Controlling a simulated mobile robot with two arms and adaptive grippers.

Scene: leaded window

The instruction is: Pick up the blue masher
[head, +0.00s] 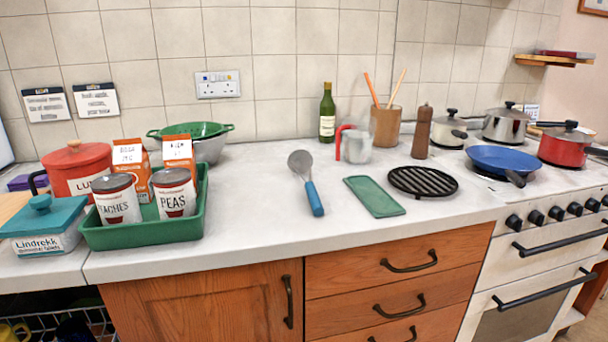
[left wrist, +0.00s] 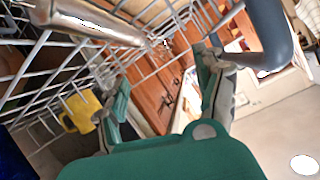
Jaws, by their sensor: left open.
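The blue masher (head: 314,197) lies on the pale worktop near the middle of the head view. Its blue handle points toward the front edge, and its grey round head (head: 300,161) points toward the back wall. Nothing covers it. My left gripper (left wrist: 163,70) shows only in the left wrist view, with its two fingers spread apart and nothing seen between them. It is beside a wire rack, low near the wooden cupboard fronts, away from the masher. The masher does not show in the left wrist view. My right gripper is in neither view.
A green board (head: 374,196) and a black trivet (head: 423,181) lie right of the masher. A green tray (head: 145,236) with tins and boxes stands left, with clear worktop between. A clear jug (head: 356,146) stands behind. The wire rack (left wrist: 55,65) holds a yellow mug (left wrist: 79,112).

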